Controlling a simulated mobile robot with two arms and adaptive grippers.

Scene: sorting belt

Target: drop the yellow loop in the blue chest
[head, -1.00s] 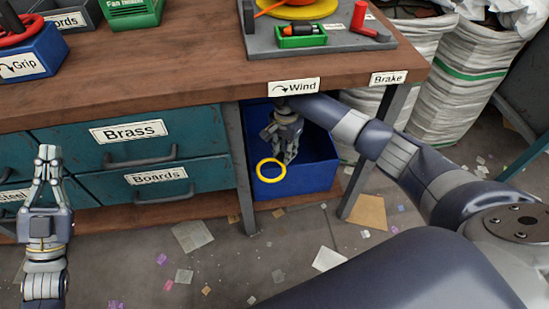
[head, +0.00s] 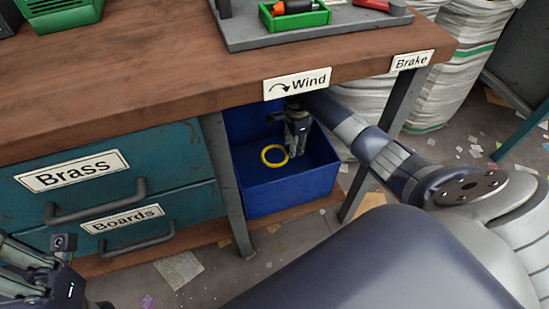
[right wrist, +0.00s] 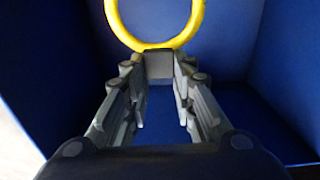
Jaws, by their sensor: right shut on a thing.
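The yellow loop (head: 263,156) is held inside the blue chest (head: 292,194), below the bench top. My right gripper (head: 292,153) reaches down into the chest and is shut on the loop's rim. In the right wrist view, the loop (right wrist: 113,22) stands out beyond the fingertips (right wrist: 158,62), its upper part cut off by the frame. The chest's blue walls (right wrist: 55,62) surround it and its floor looks bare. My left gripper (head: 30,272) is at the lower left of the head view, partly cut off, away from the chest; its fingertips do not show clearly.
The wooden bench top (head: 140,85) overhangs the chest, with a Wind label (head: 297,84) on its edge. A bench leg (head: 228,185) stands left of the chest, another (head: 385,135) to its right. Teal drawers (head: 150,165) are at the left. White sacks (head: 450,70) stand behind.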

